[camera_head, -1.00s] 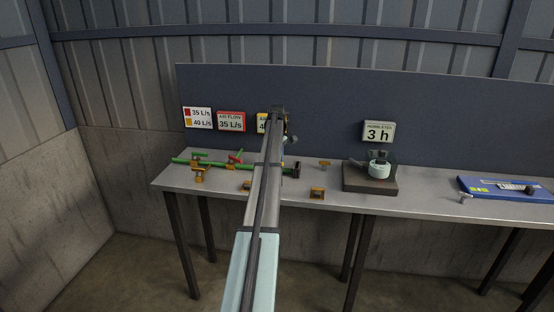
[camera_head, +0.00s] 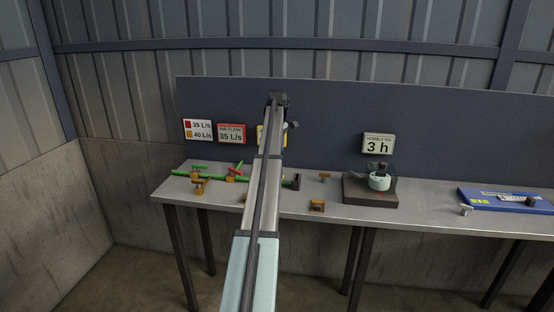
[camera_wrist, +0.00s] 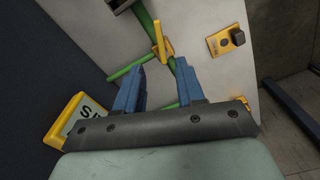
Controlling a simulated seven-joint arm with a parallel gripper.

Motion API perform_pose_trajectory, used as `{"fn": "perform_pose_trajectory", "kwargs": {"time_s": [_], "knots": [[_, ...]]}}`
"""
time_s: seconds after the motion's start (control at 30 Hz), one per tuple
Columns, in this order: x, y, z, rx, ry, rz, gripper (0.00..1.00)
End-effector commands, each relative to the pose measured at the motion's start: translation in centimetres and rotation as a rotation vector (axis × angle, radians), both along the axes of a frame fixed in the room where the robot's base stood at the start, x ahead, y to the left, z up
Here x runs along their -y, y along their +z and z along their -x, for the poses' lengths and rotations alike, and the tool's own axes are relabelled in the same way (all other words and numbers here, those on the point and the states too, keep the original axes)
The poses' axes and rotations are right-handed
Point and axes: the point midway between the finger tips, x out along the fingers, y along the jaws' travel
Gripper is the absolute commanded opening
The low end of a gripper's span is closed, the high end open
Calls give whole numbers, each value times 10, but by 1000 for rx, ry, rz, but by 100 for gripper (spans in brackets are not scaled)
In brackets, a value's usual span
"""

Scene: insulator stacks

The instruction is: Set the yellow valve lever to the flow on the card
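The card (camera_head: 198,129) on the back panel shows a red square with 35 L/s and an orange-yellow square with 40 L/s. The yellow valve lever (camera_wrist: 161,38) stands on a green pipe (camera_wrist: 146,22) in the wrist view, beyond my fingertips. In the head view my arm hides it. My gripper (camera_wrist: 160,78) is open and empty, its two blue fingers apart, above the bench and not touching the lever. In the head view my gripper (camera_head: 282,108) is in front of the panel. A red lever (camera_head: 236,168) stands farther left on the green pipework.
A red-framed 35 L/s sign (camera_head: 231,134) hangs beside the card. A yellow-framed sign (camera_wrist: 79,117) is close to my gripper. Orange brackets (camera_head: 317,205) stand on the grey bench (camera_head: 420,205). A nebulizer (camera_head: 379,182) and blue board (camera_head: 508,200) are farther right.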

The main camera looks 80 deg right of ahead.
Motion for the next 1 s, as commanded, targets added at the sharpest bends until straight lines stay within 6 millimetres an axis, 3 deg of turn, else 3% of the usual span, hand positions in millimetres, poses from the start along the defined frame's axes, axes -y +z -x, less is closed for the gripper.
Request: {"fn": "perform_pose_trajectory", "kwargs": {"time_s": [0.1,0.3,1.0], "knots": [[1,16,0,1,0,1,38],[0,27,0,0,0,0,38],[-2,26,-6,-2,11,-1,38]]}}
